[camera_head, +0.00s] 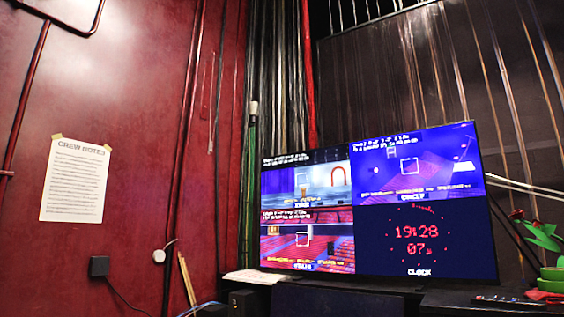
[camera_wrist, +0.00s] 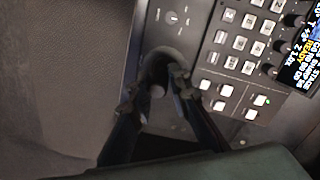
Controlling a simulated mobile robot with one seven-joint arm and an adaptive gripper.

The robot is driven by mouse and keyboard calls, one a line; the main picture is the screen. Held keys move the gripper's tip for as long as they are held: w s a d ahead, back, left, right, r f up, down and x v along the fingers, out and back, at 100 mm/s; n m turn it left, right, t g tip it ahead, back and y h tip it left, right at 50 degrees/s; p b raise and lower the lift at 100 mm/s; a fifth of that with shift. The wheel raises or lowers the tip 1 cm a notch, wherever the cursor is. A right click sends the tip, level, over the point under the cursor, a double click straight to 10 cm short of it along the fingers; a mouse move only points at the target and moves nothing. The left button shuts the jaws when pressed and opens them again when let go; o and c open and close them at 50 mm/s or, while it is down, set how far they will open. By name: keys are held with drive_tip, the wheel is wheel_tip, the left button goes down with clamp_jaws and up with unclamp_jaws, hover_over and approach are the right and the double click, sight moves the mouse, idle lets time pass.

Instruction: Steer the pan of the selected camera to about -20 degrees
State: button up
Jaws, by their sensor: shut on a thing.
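In the wrist view my gripper (camera_wrist: 156,90) is shut on a dark, rounded joystick (camera_wrist: 160,60) on a grey control panel (camera_wrist: 192,40). The fingers sit on either side of the stick, and its base is partly hidden. A small display (camera_wrist: 301,52) at the right edge shows coloured text with "STAGE", "READY" and "Z 1.0X"; I cannot read a pan value. In the head view a large monitor (camera_head: 355,238) shows several picture panes and a clock pane reading about 19:28. The overlay text on the panes is too small to read. My gripper is not in the head view.
Several rows of square buttons (camera_wrist: 240,43) and dark knobs (camera_wrist: 258,48) lie right of the joystick. Lit buttons (camera_wrist: 260,100) sit lower. In the head view a notice (camera_head: 75,180) hangs on the red wall, and a plant pot (camera_head: 552,280) stands at the right.

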drive_tip(key=shift+w+a, duration=0.15)
drive_tip(key=shift+a, duration=0.2)
idle(1.1)
drive_tip(key=o, duration=0.5)
drive_tip(key=shift+r+p, duration=2.75)
drive_tip(key=shift+r, duration=1.05)
drive_tip(key=shift+d, duration=0.1)
